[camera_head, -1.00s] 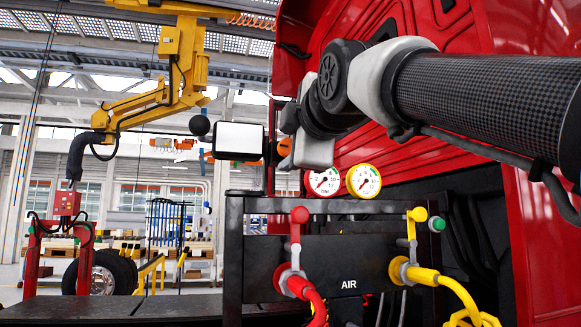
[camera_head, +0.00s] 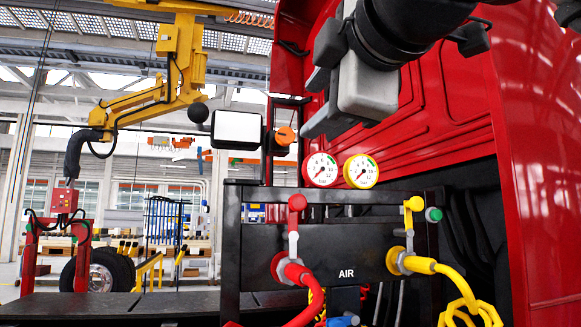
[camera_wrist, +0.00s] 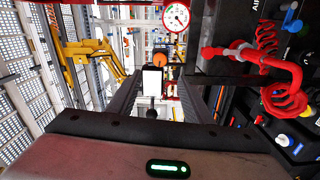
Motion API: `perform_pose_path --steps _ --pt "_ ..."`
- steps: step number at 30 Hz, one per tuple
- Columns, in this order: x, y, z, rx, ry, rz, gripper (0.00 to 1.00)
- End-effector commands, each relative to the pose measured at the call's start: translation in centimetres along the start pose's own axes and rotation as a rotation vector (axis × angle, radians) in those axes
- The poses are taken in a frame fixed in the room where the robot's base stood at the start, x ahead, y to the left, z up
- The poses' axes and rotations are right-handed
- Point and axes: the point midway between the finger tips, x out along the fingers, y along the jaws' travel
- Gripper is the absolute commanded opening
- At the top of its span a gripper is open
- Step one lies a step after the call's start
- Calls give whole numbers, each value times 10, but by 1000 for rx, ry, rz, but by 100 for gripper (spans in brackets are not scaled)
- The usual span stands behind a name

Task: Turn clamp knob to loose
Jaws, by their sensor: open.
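The clamp knob is the orange round knob (camera_head: 285,136) in the head view, at the right side of a white-faced rectangular panel (camera_head: 236,130) on a dark mount. In the wrist view the orange knob (camera_wrist: 159,59) shows beyond my fingers, just above the white panel (camera_wrist: 152,81). My gripper (camera_head: 314,102) is up and to the right of the knob in the head view, in front of the red cab. Its two dark fingers are apart and empty, with no contact on the knob visible. In the wrist view the fingers frame the panel.
A black AIR panel (camera_head: 345,255) carries red and yellow hoses with two gauges (camera_head: 341,171) above it. The red truck cab (camera_head: 440,120) stands close on the right. A yellow hoist arm (camera_head: 150,100) hangs at the left.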

Motion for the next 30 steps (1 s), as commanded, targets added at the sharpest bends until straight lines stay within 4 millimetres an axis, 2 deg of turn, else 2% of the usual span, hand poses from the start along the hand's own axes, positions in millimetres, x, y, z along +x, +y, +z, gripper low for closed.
perform_pose_path --steps 3,9,26,29,30 --pt "-20 0 0 0 1 2 46" --pt "-33 0 0 -1 0 0 46" --pt "-33 -2 0 4 -2 -4 46" --pt "-25 -17 5 49 -19 -44 46" --pt "-20 -31 9 88 -36 -76 46"
